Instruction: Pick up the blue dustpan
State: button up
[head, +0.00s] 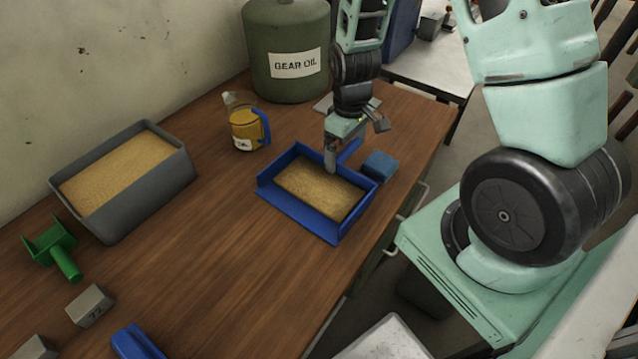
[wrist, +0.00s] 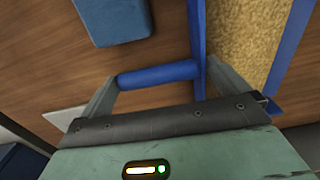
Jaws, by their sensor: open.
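The blue dustpan (head: 292,206) lies on the wooden bench and holds a bed of yellow-brown granular material. Its blue handle (wrist: 158,74) points away from the pan at the back right side. In the wrist view my gripper (wrist: 160,80) is open, with one finger near the handle's outer end and the other near the pan wall. The handle lies between the fingers. I cannot tell whether either finger touches it.
A blue block (head: 380,165) sits right of the handle, also in the wrist view (wrist: 113,20). A yellow oil jug (head: 246,130) and a gear oil drum (head: 288,50) stand behind. A grey bin (head: 150,205), green scoop (head: 52,243) and grey block (head: 90,306) are left.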

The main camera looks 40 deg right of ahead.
jog(key=shift+f, duration=0.45)
jog(key=c, duration=0.9)
jog(key=shift+r, duration=0.15)
